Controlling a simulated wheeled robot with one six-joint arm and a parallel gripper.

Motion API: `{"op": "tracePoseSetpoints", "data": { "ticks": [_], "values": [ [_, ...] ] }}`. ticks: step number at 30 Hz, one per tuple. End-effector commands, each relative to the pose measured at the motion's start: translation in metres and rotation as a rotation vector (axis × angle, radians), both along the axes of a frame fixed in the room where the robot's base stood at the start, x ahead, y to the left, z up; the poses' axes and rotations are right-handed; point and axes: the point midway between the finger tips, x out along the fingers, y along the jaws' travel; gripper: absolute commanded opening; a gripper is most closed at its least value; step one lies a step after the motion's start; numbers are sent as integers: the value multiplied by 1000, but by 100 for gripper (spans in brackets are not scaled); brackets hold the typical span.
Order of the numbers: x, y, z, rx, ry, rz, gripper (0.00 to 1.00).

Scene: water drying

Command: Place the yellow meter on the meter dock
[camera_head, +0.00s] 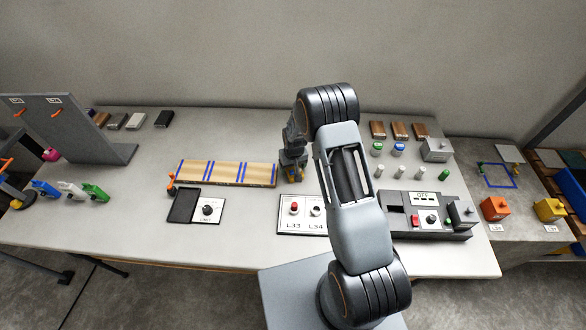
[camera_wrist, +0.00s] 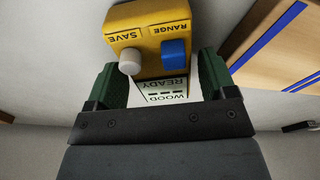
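The yellow meter shows large in the wrist view (camera_wrist: 148,12), with a grey SAVE knob, a blue RANGE knob and a display reading WOOD READY. In the head view only a scrap of yellow shows at my gripper. My gripper (camera_head: 292,168) points down at the table, just right of the striped wooden board. In the wrist view its green fingers (camera_wrist: 164,80) stand apart, one on each side of the meter's display end. The meter sits slightly tilted and off-centre between them, with no clear clamping contact. I cannot tell which fixture is the meter dock.
The wooden board (camera_head: 228,173) lies left of my gripper. A LIMIT knob panel with a black pad (camera_head: 184,206) lies in front of it. The L33/L34 panel (camera_head: 300,228) and a dark OFF console (camera_head: 455,234) stand at front right. The back middle of the table is clear.

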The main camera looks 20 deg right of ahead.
Motion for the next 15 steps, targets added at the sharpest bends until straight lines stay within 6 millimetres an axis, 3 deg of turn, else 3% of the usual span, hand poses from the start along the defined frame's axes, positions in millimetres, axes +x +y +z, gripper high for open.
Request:
{"op": "tracePoseSetpoints", "data": {
  "ticks": [2, 15],
  "values": [
    [0, 0, 0, 0, 0, 0, 70],
    [0, 0, 1, 0, -1, 0, 27]
  ]
}}
